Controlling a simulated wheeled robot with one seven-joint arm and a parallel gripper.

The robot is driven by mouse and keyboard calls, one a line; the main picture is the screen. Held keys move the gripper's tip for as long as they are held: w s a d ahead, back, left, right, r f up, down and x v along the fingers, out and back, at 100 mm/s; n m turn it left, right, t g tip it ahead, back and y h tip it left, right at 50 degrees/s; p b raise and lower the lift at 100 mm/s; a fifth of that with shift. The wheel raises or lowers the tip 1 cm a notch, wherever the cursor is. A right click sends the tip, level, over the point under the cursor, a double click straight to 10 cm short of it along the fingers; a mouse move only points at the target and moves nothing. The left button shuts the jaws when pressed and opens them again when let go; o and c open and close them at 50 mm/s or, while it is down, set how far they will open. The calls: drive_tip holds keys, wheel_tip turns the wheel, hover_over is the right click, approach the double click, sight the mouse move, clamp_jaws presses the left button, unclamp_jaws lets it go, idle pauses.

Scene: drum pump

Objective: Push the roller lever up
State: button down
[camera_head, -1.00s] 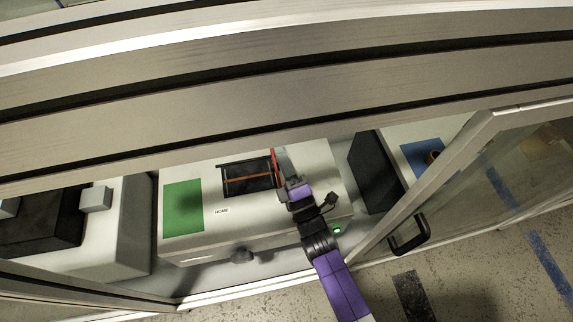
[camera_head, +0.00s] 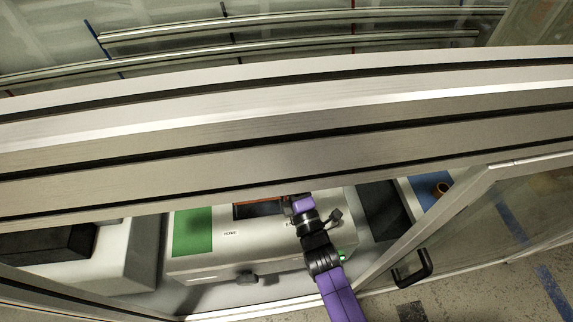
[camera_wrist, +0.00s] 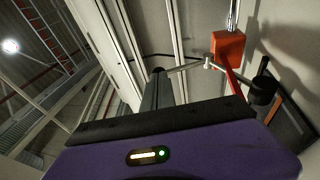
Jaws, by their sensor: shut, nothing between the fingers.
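In the wrist view an orange-red block (camera_wrist: 228,48) has a metal rod above it. A red bar (camera_wrist: 234,84) slopes down beneath it toward a black roller-like cylinder (camera_wrist: 264,88). A thin pale rod (camera_wrist: 186,67) runs left from beside the block toward the tip of my dark gripper finger (camera_wrist: 158,76); I cannot tell whether they touch. I cannot tell for sure which piece is the roller lever. My gripper is shut and empty. In the head view my purple wrist (camera_head: 303,204) is beside the dark opening of the white housing, and the frame beam hides the fingertips.
The beam (camera_head: 250,180) crosses above the white housing (camera_head: 215,262), which carries a green panel (camera_head: 192,232). An open glass door with a black handle (camera_head: 413,268) stands to the right of my arm. A dark block (camera_head: 382,210) is right of the housing.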

drive_tip(key=shift+w+a+r+m+g+h+p, duration=0.2)
drive_tip(key=shift+w+r+g+h+p, duration=0.3)
drive_tip(key=shift+w+p, duration=0.5)
drive_tip(key=shift+w+a+r+m+g+h+p, duration=0.25)
drive_tip(key=shift+w+r+g+p, duration=0.5)
drive_tip(key=shift+p, duration=0.45)
drive_tip(key=shift+w, duration=0.2)
drive_tip(key=shift+w+r, duration=0.2)
drive_tip(key=shift+r, duration=0.15)
drive_tip(key=shift+s, duration=0.1)
